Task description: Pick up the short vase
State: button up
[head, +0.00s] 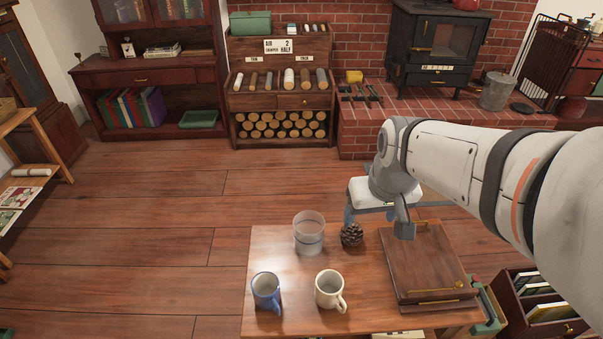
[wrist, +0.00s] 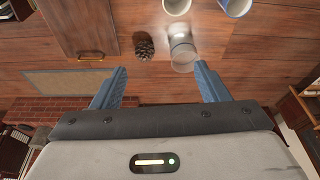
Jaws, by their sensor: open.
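The short vase appears to be the clear glass vessel (head: 309,236). It stands upright at the back left of the small wooden table (head: 262,246). In the wrist view the glass vessel (wrist: 183,54) is just beyond the tip of the right finger. My gripper (head: 377,222) is open and empty above the back of the table, to the right of the vessel. In the wrist view its blue fingers (wrist: 161,68) are spread wide with nothing between them.
A pine cone (head: 352,235) sits close to the right of the vessel. A brown wooden box (head: 425,258) lies farther right. A blue mug (head: 266,289) and a cream mug (head: 329,287) stand nearer the front. Open floor lies left of the table.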

aim_at(308, 226)
jog(key=o, duration=0.7)
jog(key=w+a+f+n+b, duration=0.1)
jog(key=w+a+f+b, duration=0.2)
jog(key=w+f+b, duration=0.2)
jog(key=w+a+f+n+b, duration=0.1)
jog(key=w+a+f+b, duration=0.2)
jog(key=w+f+b, duration=0.2)
jog(key=w+a+f+n+y+b, duration=0.1)
jog(key=w+a+f+b, duration=0.2)
jog(key=w+f, duration=0.7)
jog(key=shift+a+f+t+b, duration=0.2)
jog(key=shift+f+b, duration=0.5)
jog(key=shift+f, duration=0.65)
jog(key=shift+a+f+t+b, duration=0.15)
jog(key=shift+f+b, duration=0.5)
jog(key=shift+f, duration=0.65)
jog(key=shift+c, duration=0.2)
jog(key=shift+w+b+x, duration=0.2)
jog(key=shift+b+x, duration=0.6)
jog(key=shift+x, duration=1.75)
